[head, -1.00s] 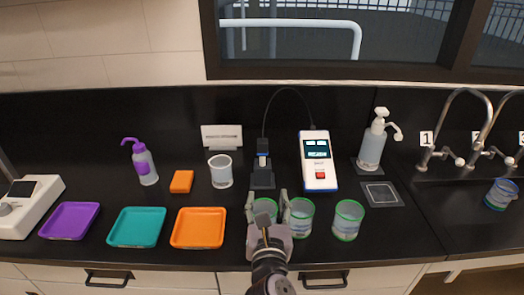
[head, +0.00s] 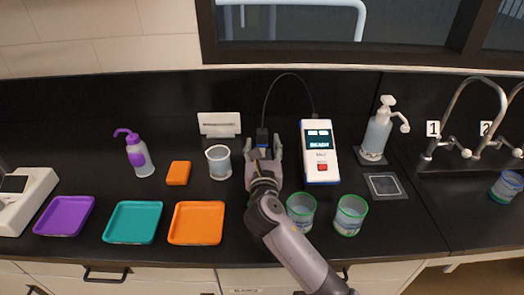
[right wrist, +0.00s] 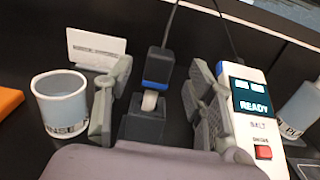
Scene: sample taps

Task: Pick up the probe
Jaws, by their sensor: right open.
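The probe (head: 262,138) is dark with a blue band. In the right wrist view the probe (right wrist: 157,68) stands upright, its pale lower end in a dark holder (right wrist: 141,127). A cable runs from its top toward the meter (head: 319,172), whose screen reads READY in the wrist view (right wrist: 254,103). My right gripper (head: 263,148) is open around the probe, one finger on each side. In the wrist view the right gripper's fingers (right wrist: 158,92) show gaps to the probe on both sides. In the head view my gripper hides most of the holder. My left gripper is not in view.
A rinse cup (head: 219,164) stands just left of the gripper, and the meter stands close on its right. Two green-rimmed beakers (head: 301,205) (head: 350,214) stand beside my right arm. Trays (head: 197,239), a purple-capped bottle (head: 139,158) and an orange block (head: 178,173) are at left.

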